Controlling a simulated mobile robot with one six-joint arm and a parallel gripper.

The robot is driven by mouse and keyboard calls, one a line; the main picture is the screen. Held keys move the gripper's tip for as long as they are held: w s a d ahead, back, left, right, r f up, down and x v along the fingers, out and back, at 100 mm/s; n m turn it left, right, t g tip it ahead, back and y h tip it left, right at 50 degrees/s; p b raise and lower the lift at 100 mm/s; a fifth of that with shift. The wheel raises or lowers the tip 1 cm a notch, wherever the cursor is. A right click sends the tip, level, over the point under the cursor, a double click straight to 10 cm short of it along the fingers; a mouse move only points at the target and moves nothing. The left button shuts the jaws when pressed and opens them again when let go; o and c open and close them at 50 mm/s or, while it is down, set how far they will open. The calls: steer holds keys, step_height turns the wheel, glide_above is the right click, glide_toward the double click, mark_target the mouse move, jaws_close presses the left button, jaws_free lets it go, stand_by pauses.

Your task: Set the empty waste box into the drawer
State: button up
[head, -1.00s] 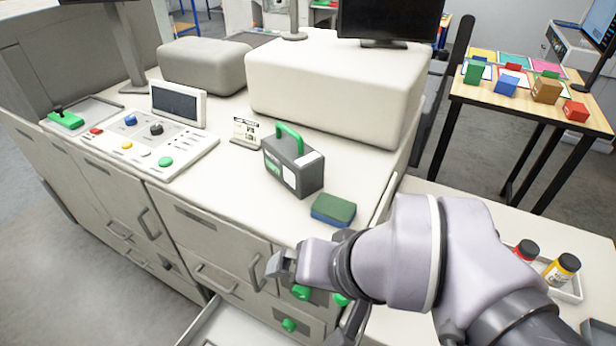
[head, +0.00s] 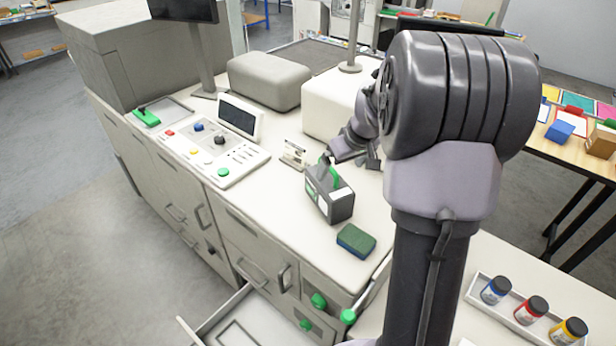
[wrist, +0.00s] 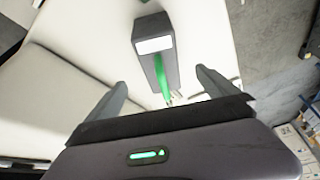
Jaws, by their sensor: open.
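The waste box (head: 330,199) is dark grey with a green handle (head: 333,172) and a white label. It stands upright on the white counter. Whether it is empty cannot be seen. My gripper (head: 357,162) is open, just behind and right of the handle, partly hidden by my arm. In the wrist view the box (wrist: 154,42) lies ahead, and its green handle (wrist: 161,78) shows between the two spread fingers, not clamped. The drawer (head: 245,318) stands pulled out below the counter front, its inside looking bare.
A green and blue sponge (head: 356,240) lies in front of the box. A tray of colored jars (head: 529,308) sits on the right-hand surface. Green knobs (head: 318,300) stick out beside the drawer.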

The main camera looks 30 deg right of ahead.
mark_target(330, 181)
steer(key=x, duration=0.7)
steer(key=shift+w+d, duration=0.15)
steer(key=shift+d, duration=0.05)
steer(key=x, duration=0.6)
steer(key=shift+w+a+r, duration=0.1)
steer(key=shift+w+r, duration=0.1)
steer(key=shift+w, duration=0.1)
steer(key=shift+s+r, duration=0.1)
steer(key=shift+s, duration=0.05)
steer(key=c, duration=1.9)
steer(key=shift+s+a+r, duration=0.15)
steer(key=shift+r, duration=1.7)
steer(key=s+a+b, duration=0.1)
steer(key=s+a, duration=0.1)
steer(key=s, duration=0.2)
steer(key=s+a+b, duration=0.1)
steer(key=s+a, duration=0.2)
steer(key=s, duration=0.2)
steer(key=s+a+r+b, duration=0.1)
steer(key=s+a, duration=0.1)
steer(key=s, duration=0.3)
steer(key=shift+a+r, duration=0.1)
steer(key=shift+a, duration=0.05)
